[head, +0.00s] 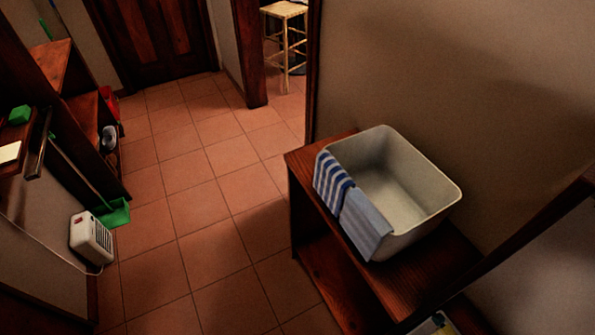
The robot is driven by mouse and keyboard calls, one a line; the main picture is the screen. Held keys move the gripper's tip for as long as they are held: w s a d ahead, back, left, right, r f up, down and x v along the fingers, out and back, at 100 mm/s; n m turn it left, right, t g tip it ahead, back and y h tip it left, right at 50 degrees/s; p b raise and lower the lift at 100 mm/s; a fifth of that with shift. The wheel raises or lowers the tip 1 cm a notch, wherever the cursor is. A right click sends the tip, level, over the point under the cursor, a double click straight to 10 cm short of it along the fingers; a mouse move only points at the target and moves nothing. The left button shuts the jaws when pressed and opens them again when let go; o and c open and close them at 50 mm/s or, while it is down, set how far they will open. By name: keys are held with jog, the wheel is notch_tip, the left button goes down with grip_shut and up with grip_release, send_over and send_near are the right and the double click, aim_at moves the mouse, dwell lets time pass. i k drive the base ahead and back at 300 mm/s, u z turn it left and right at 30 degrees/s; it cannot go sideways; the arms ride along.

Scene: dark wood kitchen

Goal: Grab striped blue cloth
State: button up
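A blue and white striped cloth (332,181) hangs over the left rim of a white tub (404,182). A plainer light blue cloth (365,225) hangs beside it over the same rim, nearer to me; I cannot tell if the two are separate pieces. The tub stands on a dark wooden shelf unit (300,160) against the wall on the right. It looks empty inside. My gripper is not in view.
The tiled floor (200,190) is clear left of the shelf unit. A white heater-like box (91,239), a green dustpan (117,213) and wooden shelves (52,62) line the left side. A stool (284,12) stands beyond the doorway.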

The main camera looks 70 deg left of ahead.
aim_at(331, 181)
jog(key=u, duration=3.9)
jog(key=i, duration=1.3)
jog(key=z, duration=2)
